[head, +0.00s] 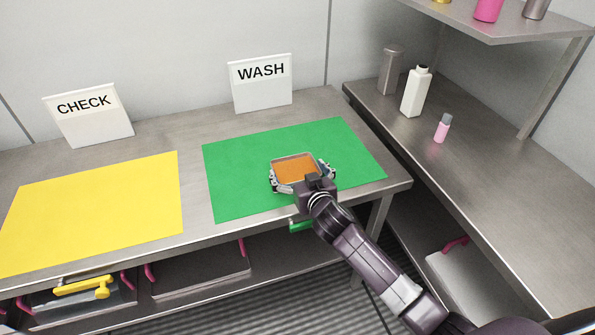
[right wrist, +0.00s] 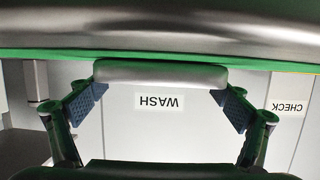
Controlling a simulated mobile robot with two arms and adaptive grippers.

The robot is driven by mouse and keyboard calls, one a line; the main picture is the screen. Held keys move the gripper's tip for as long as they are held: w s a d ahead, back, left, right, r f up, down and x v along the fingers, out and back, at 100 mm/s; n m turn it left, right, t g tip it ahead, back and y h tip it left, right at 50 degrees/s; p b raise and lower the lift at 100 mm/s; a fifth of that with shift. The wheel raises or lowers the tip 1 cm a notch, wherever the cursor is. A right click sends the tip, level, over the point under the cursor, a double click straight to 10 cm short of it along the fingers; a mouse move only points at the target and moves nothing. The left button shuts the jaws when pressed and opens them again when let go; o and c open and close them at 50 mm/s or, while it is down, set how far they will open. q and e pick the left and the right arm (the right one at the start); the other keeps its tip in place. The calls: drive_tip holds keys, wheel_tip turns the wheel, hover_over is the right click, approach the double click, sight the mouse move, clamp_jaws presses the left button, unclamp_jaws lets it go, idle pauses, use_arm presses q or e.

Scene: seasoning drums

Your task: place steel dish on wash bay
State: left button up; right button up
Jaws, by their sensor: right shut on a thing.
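The steel dish (head: 296,155) is a small square metal dish with an orange-brown filling. It appears over the middle of the green mat (head: 235,170), which lies in front of the WASH sign (head: 261,83). My right gripper (head: 301,176) is shut on the dish, with one finger at each side. In the right wrist view the picture is upside down; the dish's side (right wrist: 160,74) spans between the blue finger pads, right by the green mat's edge. I cannot tell whether the dish's underside touches the mat. My left gripper is not in view.
A yellow mat (head: 95,212) with a CHECK sign (head: 89,115) lies to the left. A side counter at the right holds a white bottle (head: 415,93), a small pink bottle (head: 442,129) and a grey container (head: 391,70). A shelf (head: 520,25) overhangs it.

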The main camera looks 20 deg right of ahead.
drive_tip(key=o, duration=1.1)
drive_tip(key=shift+f, duration=0.15)
drive_tip(key=shift+s, duration=0.1)
drive_tip(key=v, duration=1.2)
